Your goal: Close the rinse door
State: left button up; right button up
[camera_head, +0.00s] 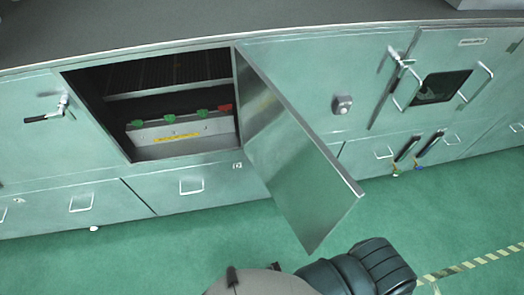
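The rinse door, as I take it, is the grey-green metal panel (300,160) in the middle of the camera_head view. It stands wide open, hinged at the right side of a dark cabinet opening (118,112), and swings out toward me. Inside the opening are a ribbed rack and a metal box (180,134) with several green tabs, one red tab and a yellow label. No label on the door is readable. A dark, ribbed rounded part and a beige part show at the bottom edge, probably my own body. Neither gripper can be made out.
A green cabinet row carries a dark worktop (180,22). To the right is a door with a dark window (440,87) and handles. A lever handle (50,112) is at left, a knob (342,104) at centre right. Drawers run below. Green floor (190,250) is clear, with striped tape (480,262).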

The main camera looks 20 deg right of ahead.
aim_at(313, 191)
jog(key=k+l+u, duration=0.15)
jog(key=l, duration=0.2)
jog(key=k+l+u, duration=0.1)
jog(key=l, duration=0.3)
jog(key=k+l+u, duration=0.15)
jog(key=l, duration=0.2)
jog(key=k+l+u, duration=0.1)
jog(key=l, duration=0.25)
jog(key=k+l+u, duration=0.15)
jog(key=k+l, duration=0.05)
jog(key=l, duration=0.1)
